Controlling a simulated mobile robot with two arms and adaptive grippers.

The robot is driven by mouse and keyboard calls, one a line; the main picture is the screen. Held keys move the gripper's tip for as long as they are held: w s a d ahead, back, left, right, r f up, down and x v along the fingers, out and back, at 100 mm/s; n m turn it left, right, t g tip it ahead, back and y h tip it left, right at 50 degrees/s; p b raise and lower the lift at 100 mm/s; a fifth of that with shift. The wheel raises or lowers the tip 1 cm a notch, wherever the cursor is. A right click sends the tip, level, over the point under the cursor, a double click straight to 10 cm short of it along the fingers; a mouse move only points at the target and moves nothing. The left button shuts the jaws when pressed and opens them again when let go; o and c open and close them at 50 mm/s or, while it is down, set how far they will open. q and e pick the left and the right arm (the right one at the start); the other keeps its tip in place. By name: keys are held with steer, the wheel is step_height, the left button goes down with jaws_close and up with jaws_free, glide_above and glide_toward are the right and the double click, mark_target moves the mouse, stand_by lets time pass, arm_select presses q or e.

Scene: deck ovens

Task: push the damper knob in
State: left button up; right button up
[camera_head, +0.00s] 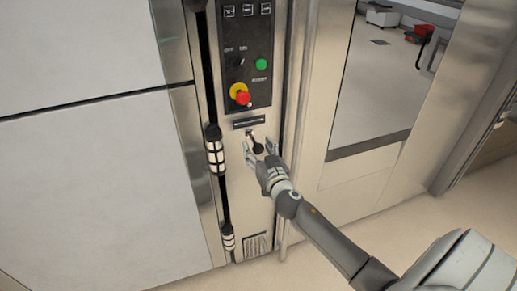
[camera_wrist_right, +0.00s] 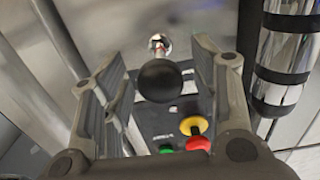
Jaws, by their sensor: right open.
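The damper knob (camera_head: 257,148) is a black ball on a short metal stem, on the steel oven front below the dark control panel. In the right wrist view the black ball (camera_wrist_right: 160,80) sits between the fingers, its chrome stem and collar running to the panel. My right gripper (camera_head: 261,152) is open around the knob, with a finger on each side. In the right wrist view the right gripper (camera_wrist_right: 162,88) shows gaps between both fingers and the ball. My left gripper is out of view.
The control panel (camera_head: 246,50) above holds a red and yellow stop button (camera_head: 240,94) and a green button (camera_head: 261,64). A black and chrome hinge (camera_head: 214,150) is left of the knob. A glass door (camera_head: 385,75) stands to the right.

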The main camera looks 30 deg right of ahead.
mark_target(253, 138)
steer(key=shift+c, duration=0.5)
jaws_close()
steer(key=shift+b+x, duration=0.75)
steer(key=shift+x, duration=1.9)
steer(key=shift+r, duration=0.15)
steer(key=shift+c, duration=1.9)
jaws_free()
steer(key=o, duration=0.5)
steer(key=shift+w, duration=0.15)
